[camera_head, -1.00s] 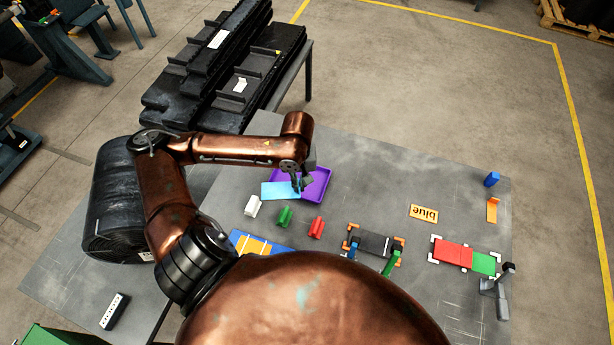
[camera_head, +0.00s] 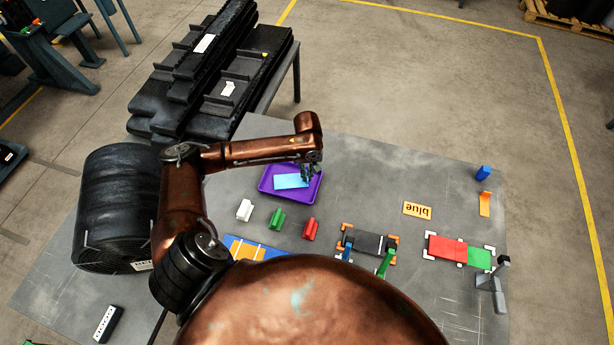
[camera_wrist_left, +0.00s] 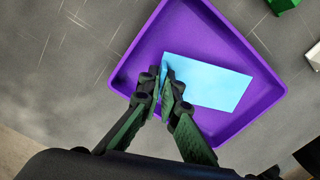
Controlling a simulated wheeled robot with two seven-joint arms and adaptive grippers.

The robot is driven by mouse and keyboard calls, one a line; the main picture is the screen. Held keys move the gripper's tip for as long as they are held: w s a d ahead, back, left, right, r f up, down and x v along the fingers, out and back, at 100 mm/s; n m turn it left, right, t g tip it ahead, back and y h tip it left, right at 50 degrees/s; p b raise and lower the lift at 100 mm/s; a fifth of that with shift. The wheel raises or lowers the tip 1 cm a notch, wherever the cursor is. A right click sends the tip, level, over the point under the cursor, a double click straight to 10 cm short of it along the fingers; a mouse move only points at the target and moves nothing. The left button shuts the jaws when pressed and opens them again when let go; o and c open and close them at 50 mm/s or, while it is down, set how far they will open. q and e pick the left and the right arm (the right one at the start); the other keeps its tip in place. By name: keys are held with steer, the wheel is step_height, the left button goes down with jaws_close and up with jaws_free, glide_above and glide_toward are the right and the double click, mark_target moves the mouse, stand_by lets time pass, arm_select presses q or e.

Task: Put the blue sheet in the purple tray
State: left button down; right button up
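The blue sheet (camera_head: 290,181) is a light-blue rectangle within the outline of the purple tray (camera_head: 264,184). In the left wrist view the sheet (camera_wrist_left: 212,82) appears over the floor of the tray (camera_wrist_left: 205,18), inside its walls; whether it rests on the floor is hard to tell. My left gripper (camera_head: 308,177) is at the sheet's right end in the head view. In the wrist view its fingertips (camera_wrist_left: 162,82) are close together with the sheet's near edge between them. My right gripper is not in view.
White (camera_head: 244,210), green (camera_head: 276,218) and red (camera_head: 310,228) blocks stand in front of the tray. An orange "blue" label (camera_head: 417,209), a dark fixture (camera_head: 368,242) and red and green plates (camera_head: 447,249) lie to the right.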

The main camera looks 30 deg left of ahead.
arm_select(q)
steer(key=shift+f, duration=0.5)
steer(key=shift+f, duration=0.1)
steer(key=c, duration=2.2)
jaws_free()
steer(key=shift+o, duration=0.2)
step_height(320, 180, up, 12)
steer(key=shift+d, duration=0.15)
